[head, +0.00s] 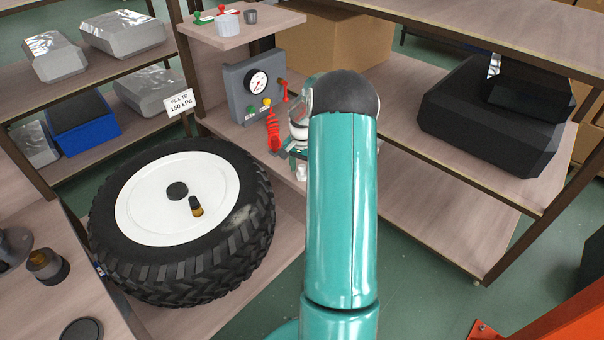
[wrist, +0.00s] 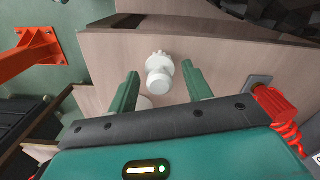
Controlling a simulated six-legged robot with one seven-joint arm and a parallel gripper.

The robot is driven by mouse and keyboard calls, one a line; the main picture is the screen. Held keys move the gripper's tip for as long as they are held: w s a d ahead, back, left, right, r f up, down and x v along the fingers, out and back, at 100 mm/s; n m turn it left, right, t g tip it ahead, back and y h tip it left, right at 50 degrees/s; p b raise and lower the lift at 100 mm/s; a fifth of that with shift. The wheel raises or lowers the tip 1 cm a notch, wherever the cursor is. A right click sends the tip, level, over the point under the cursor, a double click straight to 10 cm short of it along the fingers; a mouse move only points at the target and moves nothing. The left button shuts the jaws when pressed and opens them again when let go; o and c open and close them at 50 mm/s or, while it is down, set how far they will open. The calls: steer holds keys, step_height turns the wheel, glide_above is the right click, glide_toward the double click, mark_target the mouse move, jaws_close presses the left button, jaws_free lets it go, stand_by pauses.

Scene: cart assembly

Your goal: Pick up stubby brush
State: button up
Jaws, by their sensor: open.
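A short, stubby white piece (wrist: 159,75) with a rounded end and a jagged, bristle-like far end lies on the wooden shelf in the wrist view. It looks like the stubby brush, though I cannot be sure. My gripper (wrist: 162,82) is open, with a green finger on each side of the white piece and space between. I cannot tell how far above it the fingers are. Another pale shape (wrist: 144,102) shows just below it, partly hidden by my gripper. In the head view my arm hides most of this spot, and the gripper (head: 293,150) shows only partly.
A grey gauge box (head: 245,90) with a red coiled hose (head: 272,133) stands beside my gripper. A large wheel (head: 250,215) lies to the left, with a small black-and-amber piece (head: 196,207) on its white hub. A black case (head: 480,130) sits on the right shelf.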

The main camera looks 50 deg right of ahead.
mark_target(302, 165)
steer(key=c, duration=0.9)
steer(key=shift+r, duration=0.1)
steer(key=shift+r, duration=0.5)
step_height(302, 165, up, 2)
steer(key=shift+r, duration=0.1)
steer(key=shift+s+a+r, duration=1.55)
steer(key=shift+s+r, duration=0.05)
steer(key=shift+s, duration=0.15)
steer(key=shift+s+a+r, duration=1.55)
steer(key=shift+s+r, duration=0.1)
steer(key=shift+s, duration=0.1)
steer(key=shift+s+a+r, duration=1.55)
steer(key=shift+s+r, duration=0.05)
steer(key=shift+s, duration=0.15)
